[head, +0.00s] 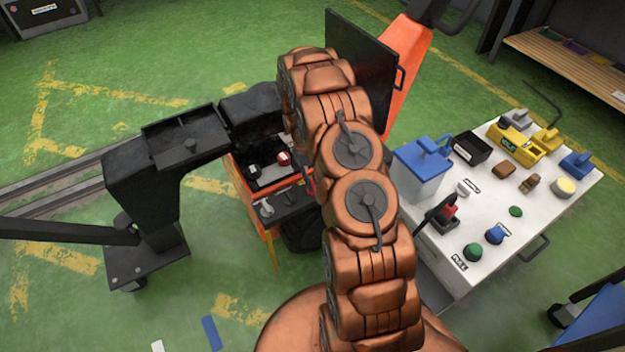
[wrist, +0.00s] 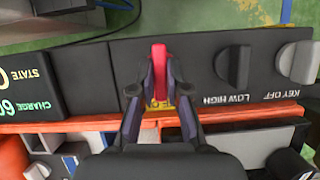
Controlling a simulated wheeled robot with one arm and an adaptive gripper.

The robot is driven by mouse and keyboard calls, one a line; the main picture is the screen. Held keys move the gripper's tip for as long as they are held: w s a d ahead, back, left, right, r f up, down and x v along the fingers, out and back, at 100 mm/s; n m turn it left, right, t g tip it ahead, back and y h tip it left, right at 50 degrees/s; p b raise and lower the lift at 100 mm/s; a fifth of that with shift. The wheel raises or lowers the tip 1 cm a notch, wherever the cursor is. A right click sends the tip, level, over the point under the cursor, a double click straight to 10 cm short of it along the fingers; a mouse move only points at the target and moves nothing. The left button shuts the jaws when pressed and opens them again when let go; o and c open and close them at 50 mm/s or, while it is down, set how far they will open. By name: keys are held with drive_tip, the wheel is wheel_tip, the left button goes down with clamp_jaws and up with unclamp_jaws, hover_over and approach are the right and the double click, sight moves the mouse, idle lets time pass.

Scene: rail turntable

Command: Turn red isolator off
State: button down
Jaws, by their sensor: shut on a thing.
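The red isolator (wrist: 159,58) is a narrow red handle on a black panel (wrist: 202,72) in the wrist view. It stands over a yellow label that is mostly hidden by my fingers. My gripper (wrist: 159,82) is shut on the red handle, with one dark finger on each side. In the head view my copper-coloured arm reaches over the orange machine (head: 258,222) and hides the gripper and the isolator.
Right of the isolator are a LOW/HIGH knob (wrist: 233,66) and a KEY OFF knob (wrist: 298,62). A charge display (wrist: 28,85) is at left. In the head view, a white table (head: 533,228) with several items stands at right.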

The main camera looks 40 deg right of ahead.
drive_tip(key=shift+n, duration=0.4)
drive_tip(key=c, duration=1.2)
unclamp_jaws()
drive_tip(key=shift+o, duration=0.2)
drive_tip(key=shift+r, duration=0.1)
drive_tip(key=v, duration=1.1)
drive_tip(key=shift+w+r, duration=0.15)
drive_tip(key=shift+r, duration=0.25)
drive_tip(key=shift+a+r, duration=0.1)
drive_tip(key=shift+a, duration=0.1)
